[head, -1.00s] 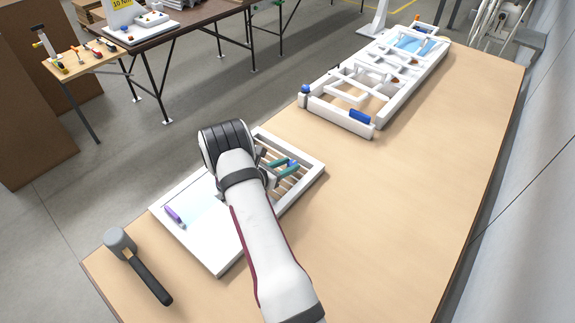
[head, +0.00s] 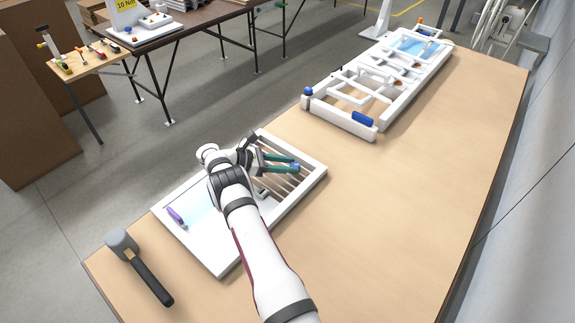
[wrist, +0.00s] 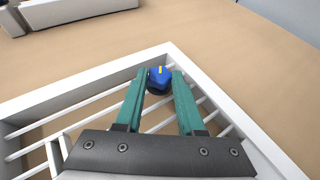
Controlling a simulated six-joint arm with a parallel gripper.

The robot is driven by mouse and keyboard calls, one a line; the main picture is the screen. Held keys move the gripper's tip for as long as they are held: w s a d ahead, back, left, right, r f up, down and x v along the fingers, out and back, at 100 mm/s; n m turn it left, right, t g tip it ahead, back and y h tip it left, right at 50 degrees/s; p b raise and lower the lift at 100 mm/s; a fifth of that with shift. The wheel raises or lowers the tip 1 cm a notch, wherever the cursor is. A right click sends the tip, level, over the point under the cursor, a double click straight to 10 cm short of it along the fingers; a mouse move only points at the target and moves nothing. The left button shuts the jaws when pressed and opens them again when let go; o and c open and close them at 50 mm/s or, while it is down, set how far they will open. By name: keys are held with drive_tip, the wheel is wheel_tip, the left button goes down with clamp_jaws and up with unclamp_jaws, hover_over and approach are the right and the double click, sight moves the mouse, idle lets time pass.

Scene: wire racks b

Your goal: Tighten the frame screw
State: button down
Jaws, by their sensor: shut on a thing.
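A blue knob with a yellow mark and a dark lower part, which looks like the frame screw, shows in the wrist view (wrist: 160,74) and small in the head view (head: 295,166). My gripper (wrist: 158,80) has two green fingers, and their tips are shut on the sides of the knob. In the head view my gripper (head: 292,163) reaches in from the left, low over the wires. The knob sits near a corner of the white wire rack frame (wrist: 105,81). Its lower end is hidden, so I cannot tell how it meets the frame.
The rack holds a purple-handled tool (head: 176,217) on a pale panel. A mallet (head: 145,270) lies at the table's near left. The table's right side is clear.

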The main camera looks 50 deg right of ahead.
drive_tip(key=shift+g, duration=0.3)
drive_tip(key=c, duration=0.5)
unclamp_jaws()
drive_tip(key=v, duration=0.6)
drive_tip(key=shift+d, duration=0.1)
drive_tip(key=shift+v, duration=0.85)
drive_tip(key=shift+s+r, duration=0.1)
drive_tip(key=shift+s, duration=0.05)
